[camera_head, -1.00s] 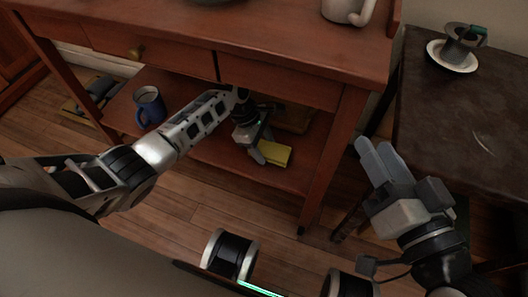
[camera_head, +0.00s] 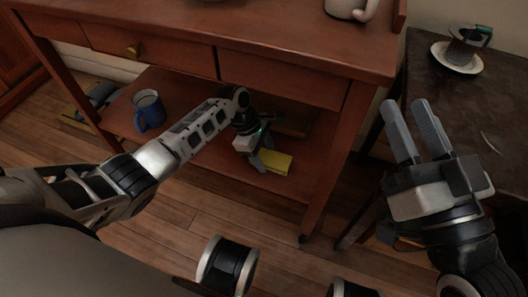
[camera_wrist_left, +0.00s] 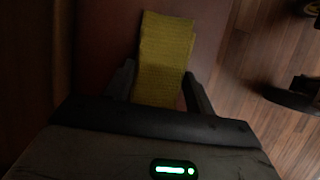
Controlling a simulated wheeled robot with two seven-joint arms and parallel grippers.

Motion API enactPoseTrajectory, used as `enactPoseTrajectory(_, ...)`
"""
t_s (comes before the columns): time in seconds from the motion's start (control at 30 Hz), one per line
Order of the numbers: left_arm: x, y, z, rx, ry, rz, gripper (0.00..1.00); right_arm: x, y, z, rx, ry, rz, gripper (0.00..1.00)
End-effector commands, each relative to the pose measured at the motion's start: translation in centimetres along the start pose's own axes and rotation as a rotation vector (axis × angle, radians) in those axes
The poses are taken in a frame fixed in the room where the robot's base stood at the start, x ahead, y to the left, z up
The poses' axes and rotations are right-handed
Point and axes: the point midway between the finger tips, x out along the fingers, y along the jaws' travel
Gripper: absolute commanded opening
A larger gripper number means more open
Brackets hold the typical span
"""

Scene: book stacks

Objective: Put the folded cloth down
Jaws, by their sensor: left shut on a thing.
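The folded cloth (camera_head: 276,161) is yellow and lies at the lower shelf (camera_head: 205,157) of the reddish wooden table. My left gripper (camera_head: 262,163) reaches in under the tabletop and is shut on the cloth. In the left wrist view the yellow cloth (camera_wrist_left: 163,58) shows between the two dark fingers (camera_wrist_left: 158,88) and extends away past their tips. The cloth is low, at or just above the shelf; I cannot tell whether it touches. My right gripper (camera_head: 416,103) is open and empty, fingers pointing up, in front of the dark side table.
A blue mug (camera_head: 149,110) stands on the lower shelf to the left of my arm. A table leg (camera_head: 335,165) stands right of the cloth. The dark side table (camera_head: 428,75) holds a cup (camera_head: 467,46) on a saucer (camera_head: 441,52). A white mug (camera_head: 347,8) stands on the tabletop.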

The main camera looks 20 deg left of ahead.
Motion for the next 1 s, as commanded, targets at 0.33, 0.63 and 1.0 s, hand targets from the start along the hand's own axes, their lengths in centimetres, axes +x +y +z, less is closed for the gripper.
enactPoseTrajectory(0.33, 1.2, -0.5, -0.5, -0.001, 0.012, -0.006, 0.77, -0.1, 0.1, 0.3, 0.002, -0.003, 0.001, 0.36)
enactPoseTrajectory(0.63, -1.0, -0.6, 0.1, -0.003, 0.011, -0.010, 0.77, 0.0, -0.1, 0.1, 0.027, -0.024, 0.007, 0.36)
enactPoseTrajectory(1.0, -7.2, -0.2, 0.3, -0.001, 0.007, 0.000, 0.77, -2.8, -1.0, 4.9, 0.298, -0.346, 0.097, 0.36)
